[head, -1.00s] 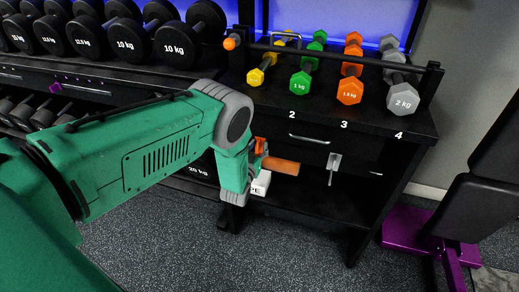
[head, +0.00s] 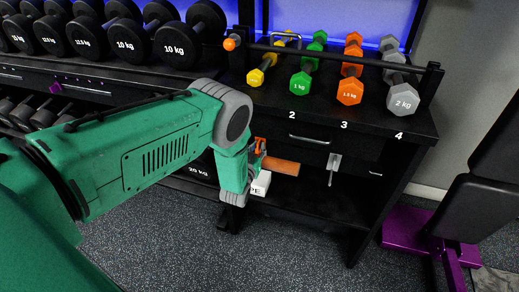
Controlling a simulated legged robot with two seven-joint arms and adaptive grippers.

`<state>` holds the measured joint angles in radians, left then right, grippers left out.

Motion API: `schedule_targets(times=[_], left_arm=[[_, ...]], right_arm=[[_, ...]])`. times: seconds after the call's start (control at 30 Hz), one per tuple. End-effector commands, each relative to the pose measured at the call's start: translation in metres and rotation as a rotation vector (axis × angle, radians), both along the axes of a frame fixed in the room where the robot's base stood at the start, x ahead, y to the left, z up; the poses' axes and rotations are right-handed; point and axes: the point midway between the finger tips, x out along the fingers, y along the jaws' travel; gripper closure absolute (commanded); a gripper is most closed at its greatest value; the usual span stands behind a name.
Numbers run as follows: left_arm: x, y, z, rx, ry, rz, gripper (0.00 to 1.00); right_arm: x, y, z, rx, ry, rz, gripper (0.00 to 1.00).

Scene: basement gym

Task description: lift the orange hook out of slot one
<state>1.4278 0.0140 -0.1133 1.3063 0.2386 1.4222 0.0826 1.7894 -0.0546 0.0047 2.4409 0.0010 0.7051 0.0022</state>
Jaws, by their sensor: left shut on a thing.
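My left arm, green and grey, reaches in from the left to the front of the black rack. Its left gripper (head: 256,163) is shut on a small orange piece, which looks like the orange hook (head: 260,146), just under the rack's top edge. The gripper hides part of the hook. Slot one's number is hidden behind my arm; the numbers 2, 3 and 4 show along the rack's edge. An orange cylinder (head: 282,167) shows just right of the gripper; I cannot tell whether it joins the hook. My right gripper is not in view.
Yellow (head: 256,77), green (head: 301,83), orange (head: 350,91) and grey (head: 403,96) dumbbells sit on the rack top (head: 365,122). A grey hook (head: 333,167) hangs under number 3. A white box (head: 261,184) is by the gripper. A purple-framed bench stands at right.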

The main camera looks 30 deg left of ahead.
Motion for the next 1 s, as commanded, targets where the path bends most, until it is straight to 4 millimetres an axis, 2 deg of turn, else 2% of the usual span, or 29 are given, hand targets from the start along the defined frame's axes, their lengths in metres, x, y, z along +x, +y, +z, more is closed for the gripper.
schedule_targets(times=[0.03, 0.33, 1.0], left_arm=[[0.006, 0.001, 0.01, 0.003, -0.021, 0.0, 1.0], [0.004, 0.001, 0.011, 0.004, -0.023, 0.001, 1.0], [-0.038, -0.009, 0.006, 0.002, -0.011, 0.0, 1.0]], right_arm=[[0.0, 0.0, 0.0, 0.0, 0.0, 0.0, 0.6], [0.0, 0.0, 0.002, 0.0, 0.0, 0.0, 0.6], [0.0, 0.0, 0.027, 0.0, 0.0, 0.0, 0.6]])
